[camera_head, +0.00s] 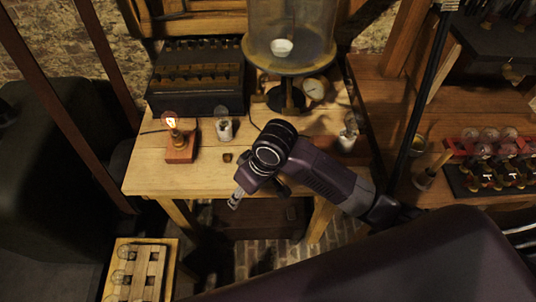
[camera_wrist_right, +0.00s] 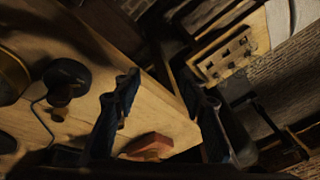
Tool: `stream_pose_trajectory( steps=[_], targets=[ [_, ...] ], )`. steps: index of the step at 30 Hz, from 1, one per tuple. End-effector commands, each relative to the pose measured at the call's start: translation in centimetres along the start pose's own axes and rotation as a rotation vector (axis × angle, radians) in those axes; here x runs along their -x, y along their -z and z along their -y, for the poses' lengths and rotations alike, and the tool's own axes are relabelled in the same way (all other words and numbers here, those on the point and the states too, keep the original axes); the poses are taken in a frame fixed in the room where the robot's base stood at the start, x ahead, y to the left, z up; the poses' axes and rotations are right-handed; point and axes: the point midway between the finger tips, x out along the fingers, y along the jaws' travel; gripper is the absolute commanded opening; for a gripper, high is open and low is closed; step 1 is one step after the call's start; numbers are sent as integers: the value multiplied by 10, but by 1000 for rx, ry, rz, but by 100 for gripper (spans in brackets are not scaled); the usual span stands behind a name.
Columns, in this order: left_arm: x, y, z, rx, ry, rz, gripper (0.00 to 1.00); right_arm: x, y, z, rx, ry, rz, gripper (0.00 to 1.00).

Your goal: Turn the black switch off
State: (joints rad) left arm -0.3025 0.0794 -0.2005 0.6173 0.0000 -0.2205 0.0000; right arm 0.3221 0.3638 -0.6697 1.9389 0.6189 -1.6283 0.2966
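In the wrist view my right gripper (camera_wrist_right: 160,98) is open and empty, its two dark fingers well apart over the table's edge. In the head view it (camera_head: 236,199) hangs at the table's front edge. A small dark piece (camera_head: 227,157) on the tabletop sits just behind it; whether it is the black switch is too small to tell. A dark rounded thing (camera_wrist_right: 68,80) stands on the tabletop in the wrist view, apart from the fingers. A lit bulb (camera_head: 172,122) stands on a reddish block (camera_head: 181,147), which appears as a red block (camera_wrist_right: 148,145) near the fingers. My left gripper is not seen.
A black box (camera_head: 195,101) stands at the table's back left. A glass bell jar (camera_head: 290,35) on a stand is behind the arm. A small jar (camera_head: 224,130) is on the table (camera_head: 147,178). A wooden board (camera_head: 170,255) with bulbs lies lower left.

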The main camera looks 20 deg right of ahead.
Motion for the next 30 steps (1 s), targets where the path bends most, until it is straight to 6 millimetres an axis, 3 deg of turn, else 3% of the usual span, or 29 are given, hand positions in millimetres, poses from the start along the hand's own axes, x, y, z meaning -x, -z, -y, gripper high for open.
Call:
stream_pose_trajectory(
  steps=[5,9,15,18,23,30],
  targets=[
    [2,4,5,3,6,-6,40,20,21,-26,18,-49,81,38],
    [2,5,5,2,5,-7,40,44,35,-60,-16,-110,159,38],
    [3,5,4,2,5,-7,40,78,46,-100,-94,-179,231,38],
    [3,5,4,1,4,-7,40,87,48,-110,-120,-196,247,38],
    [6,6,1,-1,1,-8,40,82,46,-115,-133,-200,257,38],
    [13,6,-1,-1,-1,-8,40,46,36,-122,-131,-201,256,38]
  ],
)
